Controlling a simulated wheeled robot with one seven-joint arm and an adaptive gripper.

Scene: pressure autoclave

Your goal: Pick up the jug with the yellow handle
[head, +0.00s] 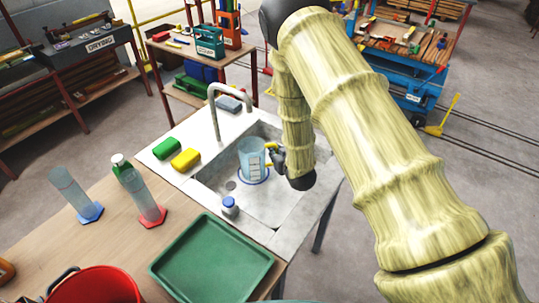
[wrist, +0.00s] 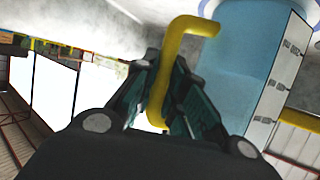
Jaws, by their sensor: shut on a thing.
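The jug (head: 252,158) is clear, pale blue, with printed markings, a blue ring at its base and a yellow handle (head: 269,147) on its right side. It appears upright in the sink basin; I cannot tell whether its base touches the bottom. My gripper (head: 275,158) is at the jug's right side, at the handle. In the wrist view my gripper (wrist: 163,95) is shut on the yellow handle (wrist: 180,60), which passes between the two fingers. The jug's blue wall with its white marked strip (wrist: 245,60) fills the right of that view.
The sink (head: 290,205) has a tall curved faucet (head: 214,105) behind the jug. A small blue-capped bottle (head: 230,206) stands at the front of the basin. Green (head: 166,148) and yellow (head: 186,159) sponges lie on the left ledge. A green tray (head: 212,262) is on the wooden table, front left.

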